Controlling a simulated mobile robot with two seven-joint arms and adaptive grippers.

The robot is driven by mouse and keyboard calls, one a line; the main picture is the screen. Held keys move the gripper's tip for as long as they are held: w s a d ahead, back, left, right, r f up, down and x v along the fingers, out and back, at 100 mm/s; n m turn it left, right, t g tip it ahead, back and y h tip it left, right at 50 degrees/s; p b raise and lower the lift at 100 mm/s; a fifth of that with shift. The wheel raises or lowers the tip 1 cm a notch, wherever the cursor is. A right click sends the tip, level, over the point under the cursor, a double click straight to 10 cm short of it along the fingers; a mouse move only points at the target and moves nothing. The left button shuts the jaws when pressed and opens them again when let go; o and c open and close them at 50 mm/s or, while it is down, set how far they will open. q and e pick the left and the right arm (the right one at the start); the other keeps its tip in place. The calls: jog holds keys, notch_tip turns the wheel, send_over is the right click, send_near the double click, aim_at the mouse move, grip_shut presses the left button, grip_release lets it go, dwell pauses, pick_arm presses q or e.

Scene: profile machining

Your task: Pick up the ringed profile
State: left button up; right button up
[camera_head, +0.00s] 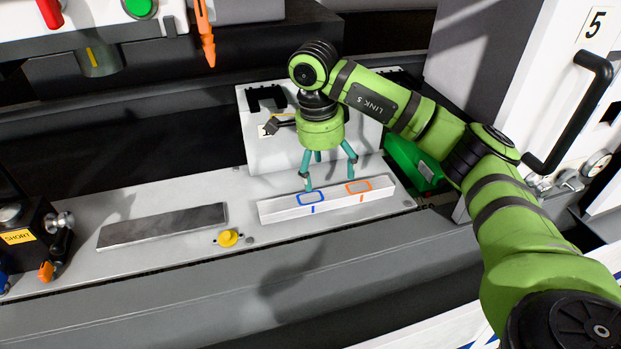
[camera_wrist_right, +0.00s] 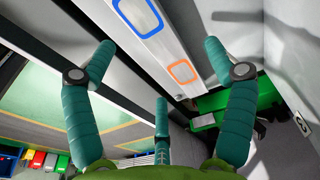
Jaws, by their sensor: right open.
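The ringed profile is a long pale bar (camera_head: 334,199) lying flat on the light grey bed plate. Its face carries a blue ring and an orange ring, each a rounded rectangle with a short line below it. My right gripper (camera_head: 329,174) points down above and just behind the bar, with its teal fingers spread and nothing between them. In the right wrist view the bar (camera_wrist_right: 150,48) runs diagonally between and beyond the open fingertips (camera_wrist_right: 160,68), with both rings visible. Whether a fingertip touches the bar cannot be told. My left gripper is not in view.
A darker grey bar (camera_head: 163,226) lies to the left on the bed plate, with a yellow knob (camera_head: 228,238) between the bars. A white block (camera_head: 262,148) stands behind my gripper, and a green part (camera_head: 412,163) lies right. A black fixture labelled SHORT (camera_head: 30,238) stands far left.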

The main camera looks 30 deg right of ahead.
aim_at(329, 197)
jog(key=shift+f, duration=0.25)
jog(key=shift+s+d+f, duration=0.1)
jog(key=shift+s+f, duration=0.45)
jog(key=shift+f, duration=0.2)
notch_tip(329, 197, down, 4)
jog(key=shift+d+r+p, duration=0.1)
jog(key=shift+p, duration=0.65)
jog(key=shift+f, duration=0.45)
jog(key=c, duration=1.4)
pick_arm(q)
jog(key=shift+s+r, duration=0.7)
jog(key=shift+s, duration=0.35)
pick_arm(e)
jog(key=shift+c, duration=0.2)
